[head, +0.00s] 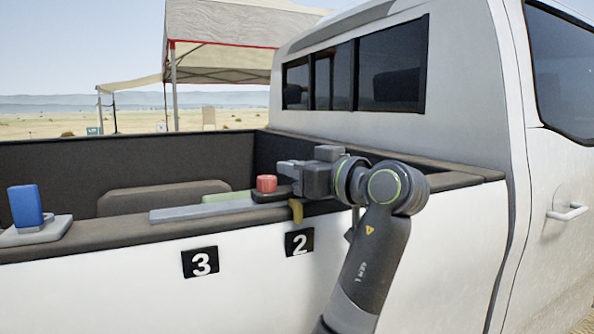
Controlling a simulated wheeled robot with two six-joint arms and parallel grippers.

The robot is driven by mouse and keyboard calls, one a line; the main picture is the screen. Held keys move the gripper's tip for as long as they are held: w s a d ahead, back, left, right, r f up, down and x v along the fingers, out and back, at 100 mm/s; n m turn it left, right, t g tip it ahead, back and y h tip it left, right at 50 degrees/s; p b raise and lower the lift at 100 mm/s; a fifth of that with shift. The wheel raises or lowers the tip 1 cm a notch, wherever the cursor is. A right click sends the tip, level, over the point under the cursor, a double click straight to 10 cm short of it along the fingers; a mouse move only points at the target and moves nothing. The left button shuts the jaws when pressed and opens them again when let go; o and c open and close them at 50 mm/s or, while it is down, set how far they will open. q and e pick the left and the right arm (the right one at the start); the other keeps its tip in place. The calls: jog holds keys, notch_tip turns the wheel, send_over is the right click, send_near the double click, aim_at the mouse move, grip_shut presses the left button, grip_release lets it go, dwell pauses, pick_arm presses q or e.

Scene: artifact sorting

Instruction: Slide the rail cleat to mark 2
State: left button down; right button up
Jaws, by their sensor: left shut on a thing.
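The rail cleat (266,185) has a red knob on a dark base and sits on the truck bed's near side wall. My left gripper (290,176) is shut on the cleat, reaching it from the right; its fingers hide part of the base. A yellow tab (296,211) hangs over the wall edge just below the gripper, directly above the black mark 2 plate (300,242). The grey rail (200,211) runs along the wall top to the left of the cleat. My right gripper is not in view.
The mark 3 plate (200,262) is left of mark 2. A blue block (26,206) stands on a light base (38,232) at the far left. A green piece (222,197) lies behind the rail. The truck cab (465,110) rises on the right.

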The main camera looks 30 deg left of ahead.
pick_arm(q)
jog(key=c, duration=1.9)
grip_release()
jog(key=o, duration=0.4)
jog(key=shift+w, duration=0.1)
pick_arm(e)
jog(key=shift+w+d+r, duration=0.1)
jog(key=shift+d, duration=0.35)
